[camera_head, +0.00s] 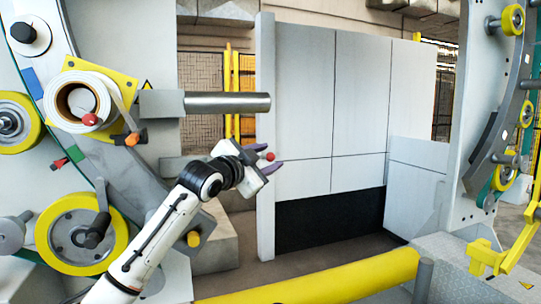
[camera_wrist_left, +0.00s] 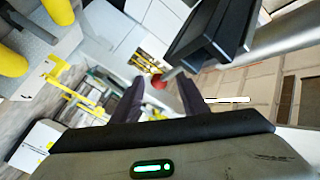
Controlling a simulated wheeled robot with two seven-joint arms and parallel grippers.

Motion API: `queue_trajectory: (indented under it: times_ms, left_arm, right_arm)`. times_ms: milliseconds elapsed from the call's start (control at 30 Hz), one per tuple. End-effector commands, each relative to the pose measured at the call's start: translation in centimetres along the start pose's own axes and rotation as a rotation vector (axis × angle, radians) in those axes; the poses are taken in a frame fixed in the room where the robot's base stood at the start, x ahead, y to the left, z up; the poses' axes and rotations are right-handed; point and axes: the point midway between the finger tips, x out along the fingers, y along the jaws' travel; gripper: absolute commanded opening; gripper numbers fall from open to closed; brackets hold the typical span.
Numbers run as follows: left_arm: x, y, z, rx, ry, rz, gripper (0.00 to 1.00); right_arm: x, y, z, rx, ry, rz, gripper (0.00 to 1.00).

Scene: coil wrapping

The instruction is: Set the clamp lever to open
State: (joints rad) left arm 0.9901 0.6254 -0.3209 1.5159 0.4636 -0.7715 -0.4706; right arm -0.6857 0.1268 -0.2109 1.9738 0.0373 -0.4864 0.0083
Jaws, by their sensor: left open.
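A red ball knob (camera_head: 270,156), which looks like the end of the clamp lever, shows at the fingers of my left gripper (camera_head: 266,158). In the left wrist view the red knob (camera_wrist_left: 158,82) appears between the two dark fingers of my left gripper (camera_wrist_left: 160,92), with a short grey rod leading toward a black block (camera_wrist_left: 215,35). The fingers are apart, and I cannot tell whether either touches the knob. Most of the lever is hidden in the head view. My right gripper is not in view.
A grey horizontal bar (camera_head: 228,102) sticks out above my left gripper. A white tape roll (camera_head: 75,85) with another red knob (camera_head: 89,119) sits on the ring machine at left. A thick yellow cylinder (camera_head: 320,282) crosses the front. Grey panels (camera_head: 305,90) stand behind.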

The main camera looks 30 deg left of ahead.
Motion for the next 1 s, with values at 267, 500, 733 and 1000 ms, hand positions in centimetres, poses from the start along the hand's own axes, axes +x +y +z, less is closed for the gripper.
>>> queue_trajectory:
  times_ms: [267,500,733,1000]
  left_arm:
    - [1.8,0.1,0.0,0.001,0.000,0.001,0.40]
    - [1.8,0.1,0.0,0.001,0.000,0.001,0.40]
    - [1.8,0.1,0.0,0.001,0.000,0.001,0.05]
    - [1.8,0.1,0.2,0.001,-0.007,0.004,0.00]
  right_arm:
    - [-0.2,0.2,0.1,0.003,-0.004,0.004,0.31]
    - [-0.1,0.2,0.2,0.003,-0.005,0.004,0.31]
    - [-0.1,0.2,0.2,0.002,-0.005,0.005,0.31]
    - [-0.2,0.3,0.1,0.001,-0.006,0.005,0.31]
